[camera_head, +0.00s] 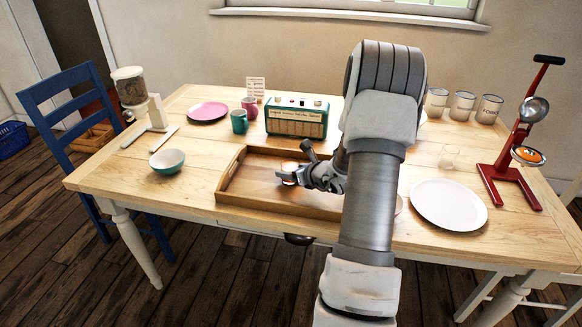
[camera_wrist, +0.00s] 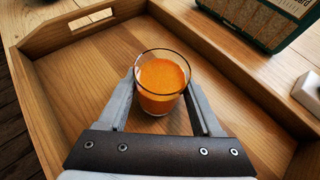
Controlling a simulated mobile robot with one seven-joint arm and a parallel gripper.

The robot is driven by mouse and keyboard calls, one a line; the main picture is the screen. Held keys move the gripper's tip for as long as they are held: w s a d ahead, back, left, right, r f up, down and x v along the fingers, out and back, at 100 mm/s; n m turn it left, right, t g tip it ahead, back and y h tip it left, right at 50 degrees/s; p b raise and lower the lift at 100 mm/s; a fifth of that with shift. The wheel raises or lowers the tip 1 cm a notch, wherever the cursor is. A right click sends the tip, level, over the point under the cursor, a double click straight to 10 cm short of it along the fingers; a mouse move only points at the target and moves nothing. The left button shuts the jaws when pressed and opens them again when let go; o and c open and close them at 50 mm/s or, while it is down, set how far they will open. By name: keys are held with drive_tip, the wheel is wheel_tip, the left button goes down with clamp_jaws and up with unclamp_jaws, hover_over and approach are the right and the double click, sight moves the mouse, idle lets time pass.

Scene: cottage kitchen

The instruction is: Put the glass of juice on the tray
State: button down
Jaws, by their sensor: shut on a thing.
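The glass of juice (camera_wrist: 161,82) is a clear tumbler with orange juice, upright between my fingers in the wrist view. In the head view the glass (camera_head: 289,171) shows small at my fingertips. My gripper (camera_head: 291,178) is shut on it, with one finger on each side; it also shows in the wrist view (camera_wrist: 160,100). The wooden tray (camera_head: 240,192) has raised walls and a handle slot, and its floor (camera_wrist: 75,80) surrounds the glass in the wrist view. The glass is over the tray floor; I cannot tell whether its base touches it. My arm hides the tray's right part.
A green radio (camera_head: 297,117) stands behind the tray. A bowl (camera_head: 167,161) is to its left, a white plate (camera_head: 448,204) to its right. Mugs (camera_head: 239,122) stand at the back.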

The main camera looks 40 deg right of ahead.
drive_tip(key=shift+f, duration=0.1)
drive_tip(key=shift+c, duration=0.3)
unclamp_jaws()
drive_tip(key=shift+r, duration=0.2)
drive_tip(key=p+v, duration=0.2)
drive_tip(key=v, duration=1)
drive_tip(key=shift+f, duration=0.1)
